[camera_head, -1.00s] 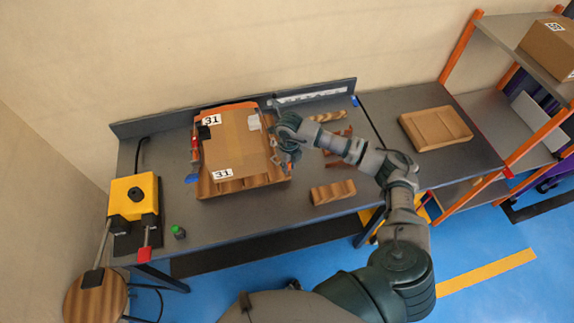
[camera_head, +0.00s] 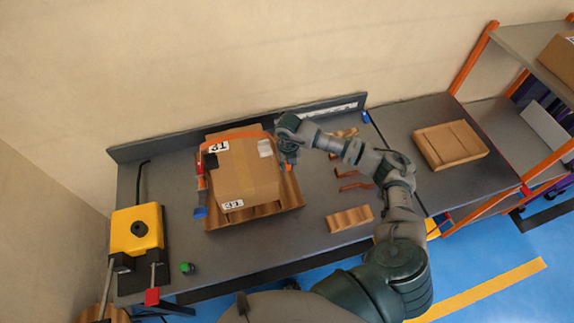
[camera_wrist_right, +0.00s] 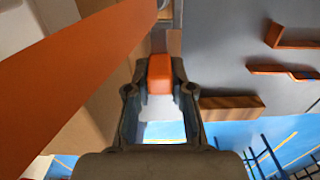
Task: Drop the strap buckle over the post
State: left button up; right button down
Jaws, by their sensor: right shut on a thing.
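A cardboard box (camera_head: 248,180) marked 31 sits on a wooden pallet (camera_head: 290,196) on the bench. An orange strap (camera_head: 240,136) runs across the box's rear top edge; it also crosses the right wrist view (camera_wrist_right: 75,75) as a wide band. My right gripper (camera_head: 289,163) is at the box's right side, shut on an orange piece (camera_wrist_right: 160,75), seemingly the strap buckle. Red and blue fittings (camera_head: 200,212) are at the box's left side. I cannot make out the post clearly; the gripper may hide it. My left gripper is out of view.
A yellow machine (camera_head: 137,229) stands at the bench's left end, with a small green-topped item (camera_head: 187,268) nearby. A wooden block (camera_head: 349,218) and several copper-coloured bars (camera_head: 355,186) lie right of the box.

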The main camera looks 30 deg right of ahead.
aim_at(288, 180)
jog(key=shift+s, duration=0.2)
jog(key=shift+w+f+b, duration=0.2)
jog(key=shift+f+b, duration=0.15)
jog(key=shift+f, duration=0.15)
jog(key=shift+f+b, duration=0.45)
jog(key=shift+f, duration=0.15)
jog(key=shift+s+f, duration=0.1)
jog(key=shift+f, duration=0.2)
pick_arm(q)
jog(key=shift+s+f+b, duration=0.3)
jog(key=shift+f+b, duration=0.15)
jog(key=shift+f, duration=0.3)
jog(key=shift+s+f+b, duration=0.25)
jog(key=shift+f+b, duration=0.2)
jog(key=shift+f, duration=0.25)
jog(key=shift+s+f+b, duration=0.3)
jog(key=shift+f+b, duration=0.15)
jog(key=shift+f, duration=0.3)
pick_arm(e)
jog(key=shift+f, duration=1.7)
jog(key=c, duration=0.9)
grip_release()
jog(key=shift+c, duration=0.2)
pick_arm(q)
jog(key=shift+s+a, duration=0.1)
